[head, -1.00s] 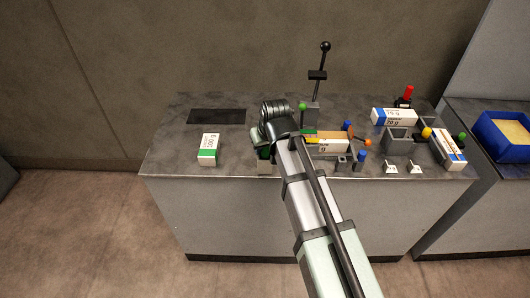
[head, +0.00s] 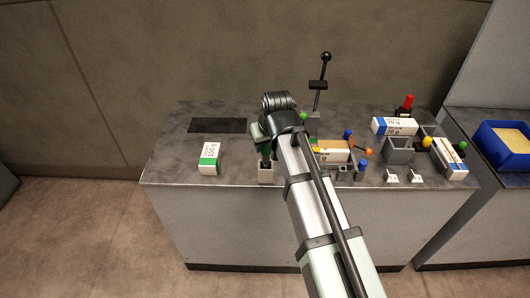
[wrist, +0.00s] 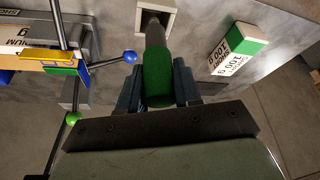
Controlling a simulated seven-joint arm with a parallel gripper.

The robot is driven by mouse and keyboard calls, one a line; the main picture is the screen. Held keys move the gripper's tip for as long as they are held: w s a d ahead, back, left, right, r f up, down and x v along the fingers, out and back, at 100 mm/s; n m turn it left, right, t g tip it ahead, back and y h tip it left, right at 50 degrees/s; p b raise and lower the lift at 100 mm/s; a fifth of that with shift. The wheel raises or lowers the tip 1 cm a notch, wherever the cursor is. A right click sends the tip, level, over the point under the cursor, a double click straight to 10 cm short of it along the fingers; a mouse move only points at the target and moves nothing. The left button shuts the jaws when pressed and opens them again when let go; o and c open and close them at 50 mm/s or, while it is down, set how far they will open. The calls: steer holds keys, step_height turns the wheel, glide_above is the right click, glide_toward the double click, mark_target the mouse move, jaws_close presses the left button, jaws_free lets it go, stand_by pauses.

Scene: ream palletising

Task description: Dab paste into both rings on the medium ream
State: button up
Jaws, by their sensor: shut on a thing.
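My gripper (wrist: 158,88) is shut on the green handle (wrist: 158,72) of a paste tool. It also shows in the head view (head: 262,138). The tool's grey shaft points to a square pale holder (wrist: 155,20), also in the head view (head: 266,174). Whether its tip is still inside the holder, I cannot tell. The medium ream (wrist: 12,30) lies at the left of the wrist view. It also shows in the head view (head: 333,155), right of my gripper and partly hidden by my arm. I cannot make out the two rings on it.
A green-and-white short ream (head: 210,157) lies left of the holder, near a dark mat (head: 217,125). A lever (head: 318,85) stands behind. Blue-and-white reams (head: 395,126), a grey box (head: 399,150) and ball-ended knobs crowd the right. The counter's left part is mostly clear.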

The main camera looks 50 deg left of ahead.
step_height(320, 180, up, 4)
steer(key=shift+f, duration=0.15)
steer(key=shift+r, duration=0.3)
steer(key=shift+w+d+r, duration=0.15)
steer(key=shift+w+r, duration=0.05)
steer(key=shift+w, duration=0.05)
steer(key=w+d+r, duration=0.2)
steer(key=w, duration=1.3)
steer(key=shift+d, duration=0.4)
steer(key=shift+r, duration=0.1)
